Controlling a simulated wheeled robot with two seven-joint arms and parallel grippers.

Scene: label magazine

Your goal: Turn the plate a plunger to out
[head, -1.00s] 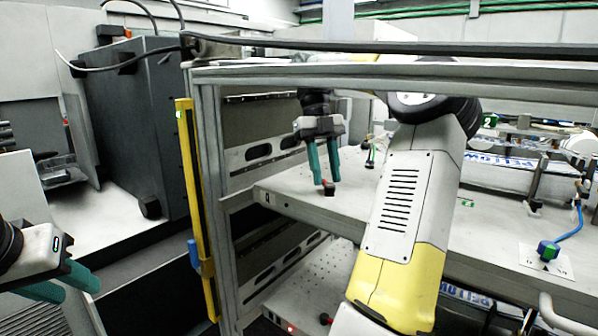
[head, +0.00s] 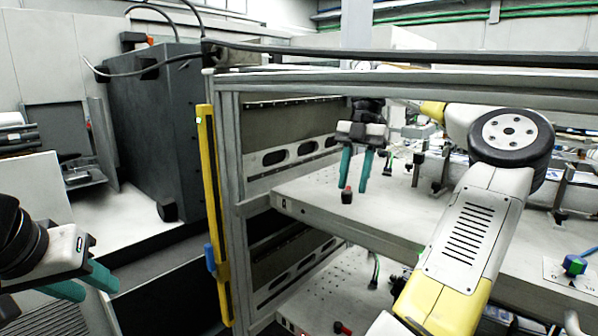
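A small plunger with a red top and black body (head: 347,195) stands near the left front corner of the upper grey plate (head: 310,203). A similar red and black plunger (head: 342,328) shows on the lower plate (head: 300,312). I cannot read which plate is a. My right gripper (head: 353,188) points down over the upper plunger, its two teal fingers parted. The left fingertip is close to the red top; I cannot tell whether they touch. My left gripper (head: 84,284) is at the lower left, fingers apart and empty, away from both plates.
A grey frame (head: 228,200) with a top bar surrounds the plates. A yellow post (head: 209,170) with a blue clamp stands at its left. A green and blue knob (head: 574,265) sits on a white label at right. A dark cabinet (head: 155,130) stands behind left.

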